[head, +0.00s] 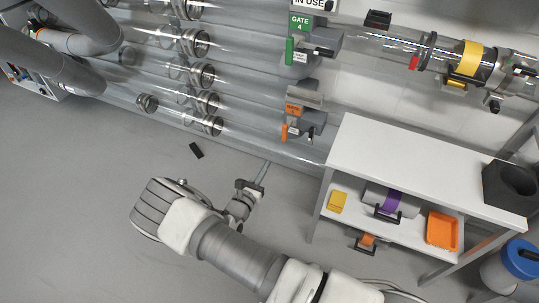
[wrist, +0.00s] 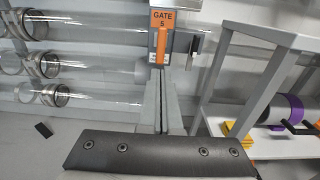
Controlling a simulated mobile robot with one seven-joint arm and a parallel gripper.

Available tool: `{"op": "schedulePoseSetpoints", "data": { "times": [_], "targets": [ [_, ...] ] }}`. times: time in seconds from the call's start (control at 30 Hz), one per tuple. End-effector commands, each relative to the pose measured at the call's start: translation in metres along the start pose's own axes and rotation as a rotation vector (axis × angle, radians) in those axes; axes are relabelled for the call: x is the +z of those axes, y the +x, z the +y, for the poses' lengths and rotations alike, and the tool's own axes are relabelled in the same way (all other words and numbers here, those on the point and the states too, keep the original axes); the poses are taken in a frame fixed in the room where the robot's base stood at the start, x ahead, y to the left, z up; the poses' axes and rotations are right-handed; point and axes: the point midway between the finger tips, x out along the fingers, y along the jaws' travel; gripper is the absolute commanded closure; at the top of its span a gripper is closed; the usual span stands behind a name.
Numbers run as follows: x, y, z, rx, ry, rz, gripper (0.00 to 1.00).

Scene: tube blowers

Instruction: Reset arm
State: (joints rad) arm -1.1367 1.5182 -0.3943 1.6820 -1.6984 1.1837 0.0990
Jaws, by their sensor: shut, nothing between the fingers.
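My arm reaches in from the bottom of the head view, over the grey floor. My gripper (head: 263,172) points up and slightly right there, toward the clear tubes, and is apart from everything around it. In the wrist view my gripper (wrist: 161,78) shows two thin grey fingers pressed together above the dark palm bar, shut and empty. Behind the fingertips is the orange gate 5 label (wrist: 163,19) with an orange handle (wrist: 161,46). The orange-marked gate unit (head: 299,112) also shows in the head view.
Clear tubes (head: 255,112) run across the back. A white table (head: 410,160) stands right, with a yellow box (head: 338,202), a purple-banded canister (head: 392,203) and an orange tray (head: 442,231) on its lower shelf. A small black block (head: 196,150) lies on open floor.

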Motion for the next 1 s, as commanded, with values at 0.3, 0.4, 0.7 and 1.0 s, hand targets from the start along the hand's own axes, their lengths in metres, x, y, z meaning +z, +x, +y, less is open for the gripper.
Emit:
{"op": "schedulePoseSetpoints", "data": {
  "times": [0.3, 0.4, 0.7, 1.0],
  "targets": [
    [0.000, -0.007, -0.001, -0.004, 0.002, 0.001, 1.00],
    [0.009, -0.003, -0.005, -0.037, 0.027, 0.005, 1.00],
    [0.084, 0.022, -0.059, -0.382, 0.279, 0.062, 1.00],
    [0.157, 0.024, -0.128, -0.751, 0.589, 0.136, 1.00]
  ]
}}
